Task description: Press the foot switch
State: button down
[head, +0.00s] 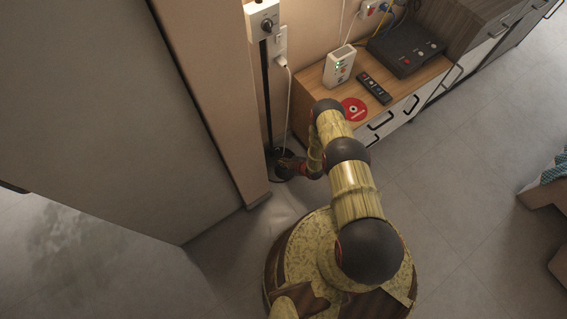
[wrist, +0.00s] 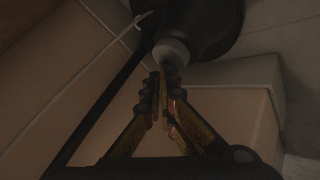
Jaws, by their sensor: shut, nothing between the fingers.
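The foot switch appears to be the pale round button (wrist: 172,50) on a black round base (wrist: 212,24) at the top of the wrist view. In the head view, a dark round base (head: 283,172) is on the floor at the foot of a thin black pole, partly hidden by my arm. My gripper (wrist: 160,84) is shut and empty, with its fingertips right at the near side of the button. I cannot tell whether they touch it. In the head view my gripper (head: 294,166) is low over the base, small and dark.
A wooden cabinet (head: 425,84) is to the right, bearing a white router (head: 338,67), a remote (head: 374,87), a black box (head: 405,48) and a red disc (head: 354,109). A wall edge (head: 232,130) is close on the left. A white cable (head: 289,105) hangs by the pole.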

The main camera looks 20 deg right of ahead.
jog(key=shift+f, duration=0.35)
jog(key=shift+r, duration=0.45)
jog(key=shift+r+p, duration=2.4)
jog(key=shift+r, duration=0.7)
jog(key=shift+f, duration=0.1)
